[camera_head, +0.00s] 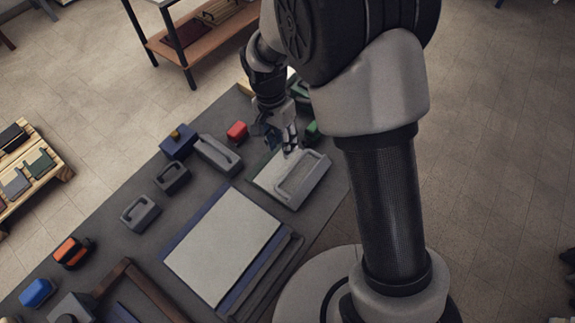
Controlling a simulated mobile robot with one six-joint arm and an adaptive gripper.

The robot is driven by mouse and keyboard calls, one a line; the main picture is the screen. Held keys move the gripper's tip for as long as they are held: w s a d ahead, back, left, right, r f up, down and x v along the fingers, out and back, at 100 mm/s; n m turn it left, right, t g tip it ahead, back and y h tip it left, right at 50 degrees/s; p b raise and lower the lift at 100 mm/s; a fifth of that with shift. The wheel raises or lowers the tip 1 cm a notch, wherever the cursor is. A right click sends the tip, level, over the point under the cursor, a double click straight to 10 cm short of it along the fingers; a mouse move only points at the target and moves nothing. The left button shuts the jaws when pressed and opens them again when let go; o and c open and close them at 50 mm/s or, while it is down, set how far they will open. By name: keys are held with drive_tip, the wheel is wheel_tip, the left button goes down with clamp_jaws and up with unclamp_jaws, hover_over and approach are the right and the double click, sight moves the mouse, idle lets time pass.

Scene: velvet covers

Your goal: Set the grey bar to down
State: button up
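A pale grey bar (306,180), shaped like a long loop handle, lies over a light plate (268,178) on the dark table, right of the table's middle. My gripper (290,148) points down just behind the upper end of this bar. The fingers are small and dark here, so I cannot tell whether they are open or shut, or whether they touch the bar. Other grey handle-shaped pieces stand to the left: a long one (219,156), a smaller one (172,178) and another (140,214). Which of them the task means is not certain from this view.
The dark table (193,213) also bears a large pale panel (225,245) with a blue edge, a blue box (179,142), a red block (237,132) and a green piece (312,130). A brown frame (145,285) stands at the front.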

sight(289, 172)
drive_tip(key=f+b, duration=0.1)
drive_tip(key=f, duration=0.3)
drive_tip(key=d+f+b, duration=0.1)
drive_tip(key=f, duration=0.2)
drive_tip(key=s+f, duration=0.1)
drive_tip(key=f, duration=0.3)
drive_tip(key=shift+d+f+b, duration=0.2)
drive_tip(key=shift+f+b, duration=0.15)
drive_tip(key=shift+b, duration=0.05)
drive_tip(key=shift+c, duration=0.2)
clamp_jaws()
drive_tip(key=shift+s, duration=0.1)
